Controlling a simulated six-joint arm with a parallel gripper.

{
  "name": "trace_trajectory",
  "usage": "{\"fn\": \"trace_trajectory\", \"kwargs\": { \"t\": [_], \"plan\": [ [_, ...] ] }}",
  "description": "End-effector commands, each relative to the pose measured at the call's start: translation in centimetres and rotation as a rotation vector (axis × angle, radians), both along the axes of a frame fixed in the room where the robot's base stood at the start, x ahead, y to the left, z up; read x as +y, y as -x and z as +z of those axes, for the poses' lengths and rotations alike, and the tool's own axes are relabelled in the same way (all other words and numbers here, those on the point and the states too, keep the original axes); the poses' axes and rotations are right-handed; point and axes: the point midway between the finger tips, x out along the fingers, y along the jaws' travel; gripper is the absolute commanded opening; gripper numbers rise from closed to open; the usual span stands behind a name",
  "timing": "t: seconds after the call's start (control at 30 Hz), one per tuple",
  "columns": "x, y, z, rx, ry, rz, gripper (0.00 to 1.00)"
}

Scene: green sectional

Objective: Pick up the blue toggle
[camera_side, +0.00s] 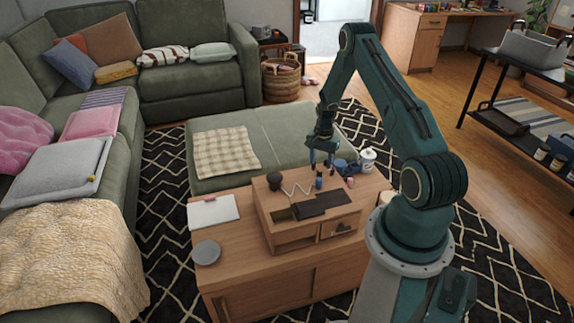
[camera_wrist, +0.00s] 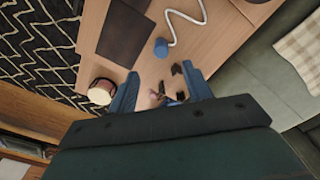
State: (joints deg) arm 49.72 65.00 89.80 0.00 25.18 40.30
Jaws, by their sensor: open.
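A small blue piece, which looks like the blue toggle (camera_side: 319,182), stands on the wooden desktop box near the end of a white wavy cord. It also shows in the wrist view (camera_wrist: 161,48), beyond my fingertips, with the cord beside it. My gripper (camera_side: 322,160) is above the back of the box, close to the toggle but apart from it. In the wrist view my two blue fingers (camera_wrist: 161,88) are spread, with no object held. Small dark and pink pieces show between and below them, partly hidden by the gripper body.
The wooden box (camera_side: 283,238) stands on a cabinet (camera_side: 235,265). A dark flat panel (camera_side: 323,201) and a dark bulb (camera_side: 275,181) lie on its top. A white pot (camera_side: 368,156) is behind right. A white clipboard (camera_side: 213,211) and grey dish (camera_side: 206,252) are left.

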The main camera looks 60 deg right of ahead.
Motion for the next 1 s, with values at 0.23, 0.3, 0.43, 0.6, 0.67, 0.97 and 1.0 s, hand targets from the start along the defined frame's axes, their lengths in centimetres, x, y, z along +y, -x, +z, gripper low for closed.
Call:
{"fn": "trace_trajectory", "kwargs": {
  "t": [0.23,0.3,0.43,0.6,0.67,0.97,1.0],
  "plan": [
    [0.0,0.0,-3.4,0.001,-0.002,0.0,0.5],
    [0.0,0.0,-4.2,0.001,-0.001,0.0,0.5],
    [0.0,0.0,-5.3,0.001,-0.001,0.0,0.5],
    [0.0,0.0,-5.8,0.0,0.0,0.0,0.5],
    [0.0,0.0,-5.8,0.0,0.0,0.0,0.5],
    [0.0,0.0,-6.7,0.001,-0.001,0.0,0.5],
    [-0.1,0.0,-7.0,0.001,-0.001,0.0,0.5]
  ]
}}
